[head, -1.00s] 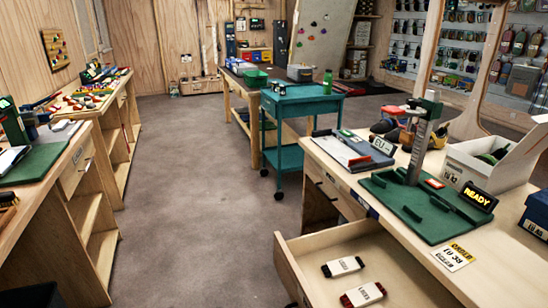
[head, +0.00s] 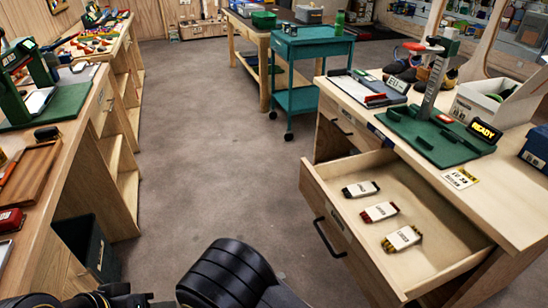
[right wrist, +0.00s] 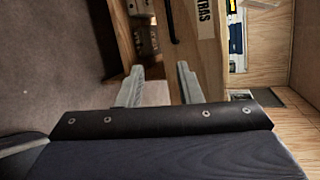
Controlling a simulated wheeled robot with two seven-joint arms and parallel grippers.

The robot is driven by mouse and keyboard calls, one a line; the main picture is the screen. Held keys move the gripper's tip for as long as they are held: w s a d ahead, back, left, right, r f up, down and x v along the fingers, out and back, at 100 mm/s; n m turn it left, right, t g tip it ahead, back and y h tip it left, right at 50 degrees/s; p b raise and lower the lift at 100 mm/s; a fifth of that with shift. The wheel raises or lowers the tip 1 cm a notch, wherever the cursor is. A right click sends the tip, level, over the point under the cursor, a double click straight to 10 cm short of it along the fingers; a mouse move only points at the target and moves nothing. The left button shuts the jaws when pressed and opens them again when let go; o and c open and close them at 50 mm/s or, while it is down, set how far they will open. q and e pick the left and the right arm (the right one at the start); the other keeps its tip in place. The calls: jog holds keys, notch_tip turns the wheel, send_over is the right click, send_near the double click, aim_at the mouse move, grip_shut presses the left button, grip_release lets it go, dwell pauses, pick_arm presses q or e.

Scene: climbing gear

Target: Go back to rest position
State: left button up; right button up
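My right gripper (right wrist: 158,84) shows in the right wrist view. Its two grey fingers are apart with nothing held between them, and the wooden drawer front (right wrist: 200,20) lies beyond them. In the head view, black links of my own arms show along the bottom edge, but no fingertips can be made out there. My left gripper is not in view. The open drawer (head: 345,222) under the right workbench holds three small labelled packs: one black-ended (head: 361,189), one red-ended (head: 380,211) and one yellow-ended (head: 402,238).
The open drawer juts into the aisle from the right workbench (head: 345,95). A teal cart (head: 310,47) stands farther back. The left bench (head: 75,140) runs along the left side, with a dark bin (head: 88,245) below it. The grey floor (head: 215,150) between is clear.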

jog(key=s+d+r+m+g+y+p, duration=0.3)
jog(key=d+r+m+g+y, duration=0.15)
jog(key=d+r+m, duration=0.55)
jog(key=s+d+r+m+g+y+p, duration=0.35)
jog(key=d+r+m+g, duration=0.3)
jog(key=m, duration=0.55)
jog(key=s+d+r+m+t+y+p, duration=0.2)
jog(key=r+m, duration=0.4)
jog(key=m, duration=0.4)
jog(key=s+d+r+m+t+y+p, duration=0.2)
jog(key=s+r+m+t+y, duration=0.3)
jog(key=m, duration=0.6)
jog(key=shift+s+d+r+t+y, duration=0.3)
jog(key=shift+s+r, duration=0.25)
jog(key=shift+r, duration=0.4)
